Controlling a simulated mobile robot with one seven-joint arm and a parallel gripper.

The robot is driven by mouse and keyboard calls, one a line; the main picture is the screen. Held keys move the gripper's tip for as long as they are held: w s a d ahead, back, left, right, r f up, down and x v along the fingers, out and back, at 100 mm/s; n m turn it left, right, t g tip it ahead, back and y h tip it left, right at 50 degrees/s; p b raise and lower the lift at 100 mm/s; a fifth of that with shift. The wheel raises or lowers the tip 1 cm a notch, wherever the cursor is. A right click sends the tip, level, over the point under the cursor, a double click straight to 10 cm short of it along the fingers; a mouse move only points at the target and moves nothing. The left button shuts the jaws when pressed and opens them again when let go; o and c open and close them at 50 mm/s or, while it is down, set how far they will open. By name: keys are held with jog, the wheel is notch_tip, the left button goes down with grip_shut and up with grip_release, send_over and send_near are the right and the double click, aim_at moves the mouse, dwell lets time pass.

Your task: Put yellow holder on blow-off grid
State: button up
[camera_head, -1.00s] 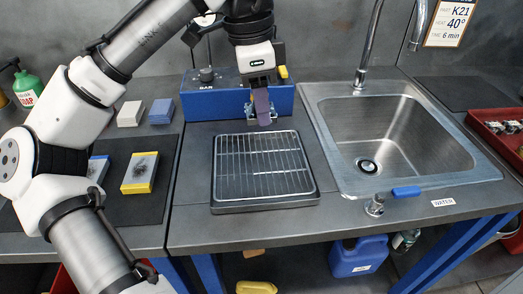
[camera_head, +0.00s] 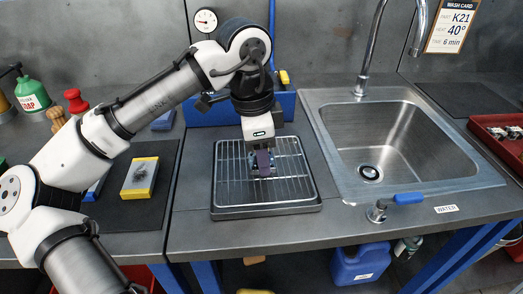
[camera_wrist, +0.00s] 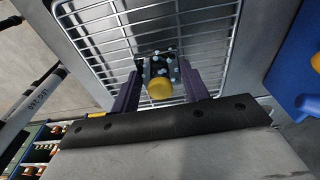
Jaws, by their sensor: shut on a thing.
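My gripper (camera_head: 263,168) is over the middle of the blow-off grid (camera_head: 228,180), a wire rack in a dark tray on the bench. In the wrist view its two purple fingers (camera_wrist: 161,92) are shut on the yellow holder, whose round yellow end (camera_wrist: 160,89) shows between them with a grey clamp-like part and pale blue knobs. The grid's wires (camera_wrist: 105,40) lie behind the holder there. In the head view the fingers mostly hide the holder. I cannot tell whether it touches the wires.
A steel sink (camera_head: 400,145) with a tap is right of the grid. A blue box (camera_head: 200,110) stands behind it. Soap and red bottles stand at the far left.

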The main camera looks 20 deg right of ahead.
aim_at(254, 161)
jog(key=shift+f, duration=0.15)
jog(key=o, duration=1.2)
notch_tip(254, 161, up, 12)
jog(key=a, duration=0.1)
jog(key=shift+w+a+p, duration=0.2)
jog(key=shift+a+p, duration=0.05)
jog(key=shift+p, duration=0.15)
